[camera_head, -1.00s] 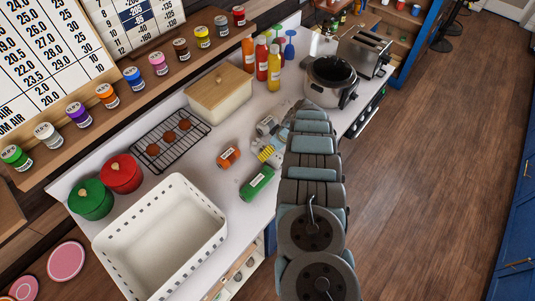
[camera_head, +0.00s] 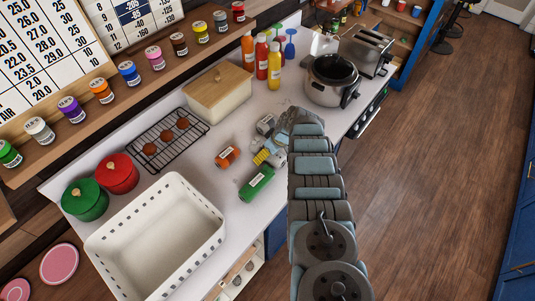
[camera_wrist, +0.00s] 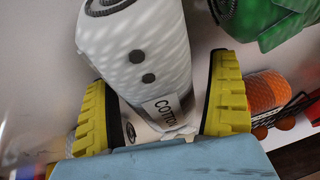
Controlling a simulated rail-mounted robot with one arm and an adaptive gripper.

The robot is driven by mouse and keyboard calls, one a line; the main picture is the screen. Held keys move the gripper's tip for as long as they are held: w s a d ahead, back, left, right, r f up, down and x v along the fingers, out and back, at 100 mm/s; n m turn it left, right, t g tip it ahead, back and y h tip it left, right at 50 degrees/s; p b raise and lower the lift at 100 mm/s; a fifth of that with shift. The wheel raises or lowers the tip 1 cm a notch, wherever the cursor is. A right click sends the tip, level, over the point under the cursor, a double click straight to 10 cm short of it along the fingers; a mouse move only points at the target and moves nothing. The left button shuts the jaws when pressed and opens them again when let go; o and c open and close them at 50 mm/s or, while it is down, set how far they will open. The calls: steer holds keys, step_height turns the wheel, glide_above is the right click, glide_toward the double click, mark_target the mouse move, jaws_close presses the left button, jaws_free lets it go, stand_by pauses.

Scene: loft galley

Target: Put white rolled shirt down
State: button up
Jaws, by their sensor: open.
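The white rolled shirt (camera_wrist: 140,48), with a COTTON label and dark buttons, lies between the yellow-padded fingers of my gripper (camera_wrist: 160,108) in the wrist view. My gripper is open, with one finger on each side of the roll; whether either pad touches it is unclear. In the head view my gripper (camera_head: 268,156) is low over the counter, and a pale roll end (camera_head: 265,124) shows just beyond it. My wrist hides part of that area.
A green roll (camera_head: 257,183) and an orange roll (camera_head: 227,156) lie close by on the counter (camera_head: 222,126). A white basket (camera_head: 208,245), wire rack (camera_head: 190,133), bread box (camera_head: 218,101) and cooker (camera_head: 325,92) stand around. Bare counter shows between rolls and bread box.

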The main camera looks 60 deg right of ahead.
steer(key=c, duration=1.4)
steer(key=shift+o, duration=0.2)
